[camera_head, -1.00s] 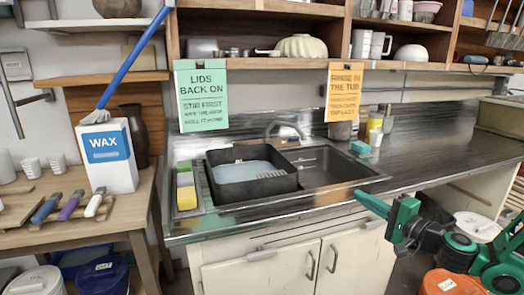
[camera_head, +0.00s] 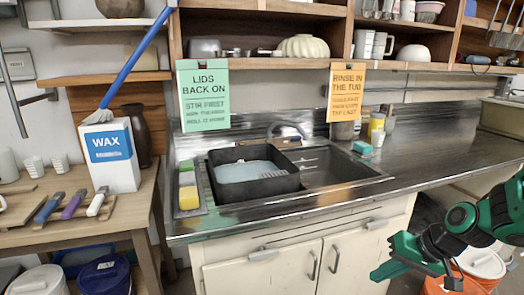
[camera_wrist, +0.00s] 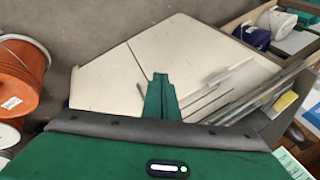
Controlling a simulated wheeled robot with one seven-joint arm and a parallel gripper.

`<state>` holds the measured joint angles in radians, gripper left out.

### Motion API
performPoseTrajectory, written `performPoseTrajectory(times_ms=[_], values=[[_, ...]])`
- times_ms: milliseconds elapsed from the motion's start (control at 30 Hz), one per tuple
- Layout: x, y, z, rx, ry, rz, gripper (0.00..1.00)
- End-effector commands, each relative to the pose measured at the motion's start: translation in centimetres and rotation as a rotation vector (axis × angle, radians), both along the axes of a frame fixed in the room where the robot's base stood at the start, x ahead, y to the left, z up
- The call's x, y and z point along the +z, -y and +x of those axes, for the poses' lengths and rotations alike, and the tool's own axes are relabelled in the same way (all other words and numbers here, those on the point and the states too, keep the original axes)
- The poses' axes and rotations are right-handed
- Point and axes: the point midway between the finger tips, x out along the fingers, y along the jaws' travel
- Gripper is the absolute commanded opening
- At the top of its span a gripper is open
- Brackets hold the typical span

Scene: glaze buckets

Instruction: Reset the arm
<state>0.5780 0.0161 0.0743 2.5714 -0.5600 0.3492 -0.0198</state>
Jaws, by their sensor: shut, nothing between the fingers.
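My green gripper (camera_head: 388,262) hangs in front of the white sink cabinet at the lower right of the head view, below the counter edge. Its fingers also show in the wrist view (camera_wrist: 160,92), pressed together with nothing between them. They point toward the pale cabinet doors (camera_wrist: 195,70). My arm comes in from the right edge of the head view, in front of part of the orange bucket.
An orange bucket (camera_head: 455,284) and a white-lidded bucket (camera_head: 482,264) stand on the floor at right. The metal counter (camera_head: 430,165) holds a sink with a black tub (camera_head: 255,185). A wooden table (camera_head: 100,232) stands at left.

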Motion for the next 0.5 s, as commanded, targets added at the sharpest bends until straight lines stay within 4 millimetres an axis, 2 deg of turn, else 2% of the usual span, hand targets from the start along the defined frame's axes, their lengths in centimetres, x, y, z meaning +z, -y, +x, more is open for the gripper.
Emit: performPoseTrajectory(times_ms=[100, 300, 500], values=[[1.1, 2.9, -3.5, -0.013, -0.086, -0.136, 0.00], [4.0, 7.4, -10.2, -0.107, -0.234, -0.288, 0.00], [7.0, 9.9, -16.6, -0.229, -0.354, -0.335, 0.00]])
